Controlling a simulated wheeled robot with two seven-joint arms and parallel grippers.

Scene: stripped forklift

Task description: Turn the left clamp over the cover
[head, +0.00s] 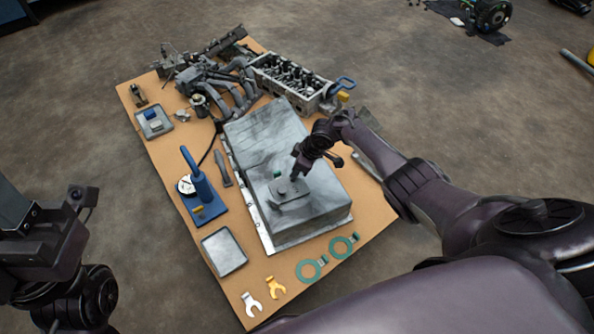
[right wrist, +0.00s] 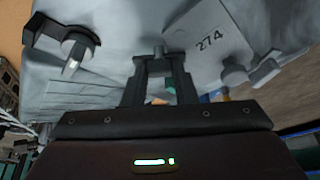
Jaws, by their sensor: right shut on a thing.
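The cover (head: 291,192) is a small grey plate on top of the large grey housing (head: 275,135). It shows in the right wrist view as a pale plate marked 274 (right wrist: 203,38). My right gripper (head: 298,174) is low over the cover. In the wrist view its fingers (right wrist: 160,62) are shut around a small grey pin-like part (right wrist: 158,47) beside the plate; whether this belongs to the left clamp I cannot tell. A dark clamp-like piece with a bolt (right wrist: 72,50) is at upper left. A grey clamp-like piece (right wrist: 238,72) is at the plate's right edge. My left gripper (head: 80,197) is at far left, off the table.
On the tan table (head: 178,222) are a blue stand (head: 201,185), an empty grey tray (head: 223,251), green rings (head: 311,270), forked pieces (head: 251,303) and a cylinder head (head: 290,80). A teal piece (right wrist: 170,86) shows between my right fingers.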

